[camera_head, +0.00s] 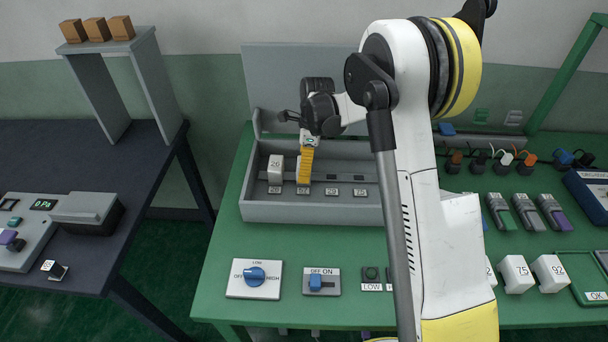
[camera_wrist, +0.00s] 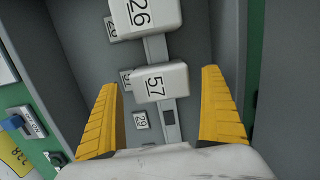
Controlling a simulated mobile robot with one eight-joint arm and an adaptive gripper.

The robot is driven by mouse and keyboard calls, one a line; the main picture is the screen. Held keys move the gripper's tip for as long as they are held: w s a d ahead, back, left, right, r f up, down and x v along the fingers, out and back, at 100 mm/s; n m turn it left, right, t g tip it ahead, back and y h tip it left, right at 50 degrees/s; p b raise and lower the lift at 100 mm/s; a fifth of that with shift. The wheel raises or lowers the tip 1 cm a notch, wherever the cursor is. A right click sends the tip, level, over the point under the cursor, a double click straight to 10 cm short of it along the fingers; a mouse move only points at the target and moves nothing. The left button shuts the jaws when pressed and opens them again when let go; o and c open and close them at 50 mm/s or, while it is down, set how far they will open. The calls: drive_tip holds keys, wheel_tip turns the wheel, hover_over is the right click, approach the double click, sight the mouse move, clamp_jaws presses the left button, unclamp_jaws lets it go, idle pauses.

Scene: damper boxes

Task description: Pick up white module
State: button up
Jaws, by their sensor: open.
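White module 57 (camera_wrist: 162,82) sits in the grey box (camera_head: 310,212), and the wrist view shows it between my fingers with a gap on each side. In the head view it is mostly hidden by my gripper. White module 26 (camera_head: 276,166) stands to the left in the box and also shows at the top of the wrist view (camera_wrist: 146,14). My gripper (camera_wrist: 160,78) is open and empty, its yellow fingers pointing down into the box. It also shows in the head view (camera_head: 305,178). How deep the fingertips reach beside the module is unclear.
White modules 75 (camera_head: 515,273) and 92 (camera_head: 549,273) stand at the right front of the green table. A rotary knob panel (camera_head: 255,278) and an off/on switch (camera_head: 321,281) lie in front of the box. The box walls stand close around my gripper.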

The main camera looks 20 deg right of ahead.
drive_tip(key=shift+w+f, duration=0.1)
drive_tip(key=shift+f, duration=0.6)
drive_tip(key=shift+r, duration=0.1)
drive_tip(key=c, duration=1.5)
